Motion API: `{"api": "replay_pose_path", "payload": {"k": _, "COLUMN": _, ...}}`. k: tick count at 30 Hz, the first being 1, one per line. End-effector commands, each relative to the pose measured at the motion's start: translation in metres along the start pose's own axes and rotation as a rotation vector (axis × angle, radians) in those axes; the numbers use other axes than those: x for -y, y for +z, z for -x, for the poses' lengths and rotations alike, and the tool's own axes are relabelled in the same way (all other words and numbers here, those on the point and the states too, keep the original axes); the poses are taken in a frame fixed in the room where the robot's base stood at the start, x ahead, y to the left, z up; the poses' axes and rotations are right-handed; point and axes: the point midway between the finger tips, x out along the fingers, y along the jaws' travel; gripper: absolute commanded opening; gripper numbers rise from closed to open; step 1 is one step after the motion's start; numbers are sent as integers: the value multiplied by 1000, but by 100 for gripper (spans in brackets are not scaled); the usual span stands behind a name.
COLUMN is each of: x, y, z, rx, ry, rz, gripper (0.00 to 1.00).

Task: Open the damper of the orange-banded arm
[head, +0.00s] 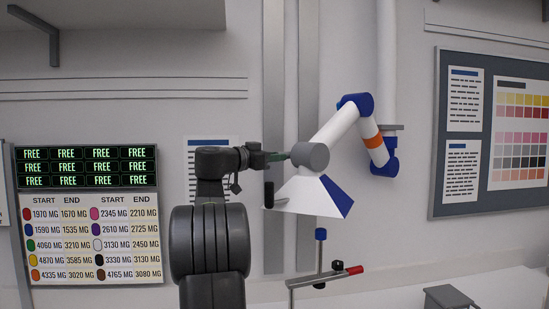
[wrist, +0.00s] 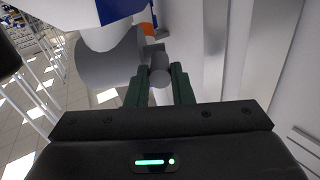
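The orange-banded arm is a white and blue jointed extraction arm with an orange band (head: 373,141), fixed to the wall right of centre. A grey cylindrical joint (head: 312,156) sits above its white and blue hood (head: 318,195). My gripper (head: 284,156) reaches the left side of this joint. In the wrist view, the green fingers of my gripper (wrist: 160,76) lie on both sides of a small grey knob (wrist: 159,66) and appear to touch it. The larger grey joint (wrist: 105,65) is behind and left of the knob. The damper inside is hidden.
A stand with a blue-topped post (head: 321,248) and a red-ended lever (head: 354,269) is below the hood. A sign board (head: 90,215) is at left. A pinboard (head: 457,200) hangs at right. Wall rails (head: 308,90) run behind the arm.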

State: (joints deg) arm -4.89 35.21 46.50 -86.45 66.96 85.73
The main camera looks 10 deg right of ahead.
Motion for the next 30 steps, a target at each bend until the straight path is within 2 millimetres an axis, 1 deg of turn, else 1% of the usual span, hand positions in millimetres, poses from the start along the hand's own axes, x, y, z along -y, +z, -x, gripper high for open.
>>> {"api": "replay_pose_path", "payload": {"k": 5, "x": 0, "y": 0, "z": 0, "rx": 0, "ry": 0, "rz": 0, "gripper": 0}}
{"api": "replay_pose_path", "payload": {"k": 10, "x": 0, "y": -9, "z": 0, "rx": 36, "ry": 5, "rz": -3, "gripper": 0}}
{"api": "replay_pose_path", "payload": {"k": 14, "x": 2, "y": -18, "z": -1, "rx": 118, "ry": 13, "rz": -5, "gripper": 0}}
{"api": "replay_pose_path", "payload": {"k": 21, "x": 2, "y": -25, "z": -3, "rx": 257, "ry": 28, "rz": -6, "gripper": 0}}
{"api": "replay_pose_path", "payload": {"k": 30, "x": 2, "y": -33, "z": -2, "rx": 364, "ry": 35, "rz": -6, "gripper": 0}}
